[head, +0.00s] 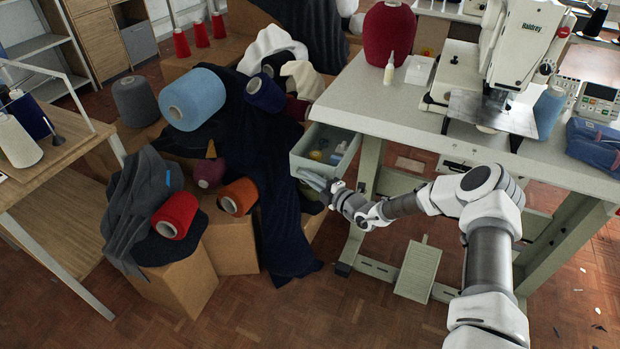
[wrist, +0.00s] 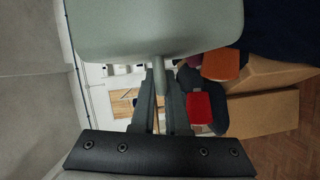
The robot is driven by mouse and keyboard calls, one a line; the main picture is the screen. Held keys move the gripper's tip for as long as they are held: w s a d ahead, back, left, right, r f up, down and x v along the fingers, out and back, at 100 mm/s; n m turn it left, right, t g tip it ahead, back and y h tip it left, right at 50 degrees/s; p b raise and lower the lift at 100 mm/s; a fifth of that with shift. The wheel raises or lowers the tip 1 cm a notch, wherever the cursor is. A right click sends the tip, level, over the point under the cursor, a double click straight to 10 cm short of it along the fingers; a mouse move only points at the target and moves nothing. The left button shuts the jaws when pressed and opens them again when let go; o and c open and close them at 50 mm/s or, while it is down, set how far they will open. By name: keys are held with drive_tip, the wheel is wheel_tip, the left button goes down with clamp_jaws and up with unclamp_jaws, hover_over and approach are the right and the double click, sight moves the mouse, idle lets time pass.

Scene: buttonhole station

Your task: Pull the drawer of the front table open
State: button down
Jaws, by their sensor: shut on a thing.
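The drawer (head: 303,153) is a pale grey-green open box under the left end of the front table (head: 385,108), which carries the sewing machine. It stands out from beneath the tabletop, and small items in it show. My gripper (head: 322,184) is at the drawer's near face, low in front of it. In the wrist view the drawer's face (wrist: 155,28) fills the top, and a pale handle (wrist: 159,63) sticks out from it between the two dark fingers of my gripper (wrist: 159,80). The fingers are shut on the handle. The handle is hidden in the head view.
Boxes with dark cloth and yarn cones (head: 192,100) crowd the floor left of the drawer. A wooden table (head: 45,160) stands at the far left. A pedal (head: 418,272) lies beneath the front table. The floor (head: 330,320) in front is mostly clear.

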idle(0.4)
drive_tip(key=c, duration=0.9)
unclamp_jaws()
drive_tip(key=shift+s, duration=0.1)
drive_tip(key=p+v, duration=0.3)
drive_tip(key=v, duration=1.4)
drive_tip(key=shift+s+d, duration=0.1)
drive_tip(key=shift+d, duration=0.1)
drive_tip(key=s+a+r+n+g+h+p, duration=0.1)
drive_tip(key=s+a+r+n+g+p, duration=0.15)
drive_tip(key=s+r+n+g, duration=0.7)
drive_tip(key=s+a+r+n+g+h+p, duration=0.1)
drive_tip(key=s+r+n+h+p, duration=0.2)
drive_tip(key=r+n, duration=1.25)
drive_tip(key=s+d+r+n+t+h+p, duration=0.1)
drive_tip(key=s+d+r+n+h+p, duration=0.1)
drive_tip(key=s+r+n, duration=0.4)
drive_tip(key=s+d+r+n+t+h+p, duration=0.2)
drive_tip(key=s+d+r+n, duration=0.3)
drive_tip(key=r+n, duration=0.3)
drive_tip(key=s+d+r+n+t+h+p, duration=0.1)
drive_tip(key=s+d+r+n+h, duration=0.2)
drive_tip(key=s+r+n, duration=0.3)
drive_tip(key=shift+s+d+r+n+t+h+p, duration=0.2)
drive_tip(key=shift+r+n+h, duration=0.1)
drive_tip(key=shift+n+h, duration=0.1)
drive_tip(key=shift+s+d+r+n+t+h+p, duration=0.15)
drive_tip(key=shift+r+n+h+p, duration=0.1)
drive_tip(key=shift+n+h, duration=0.15)
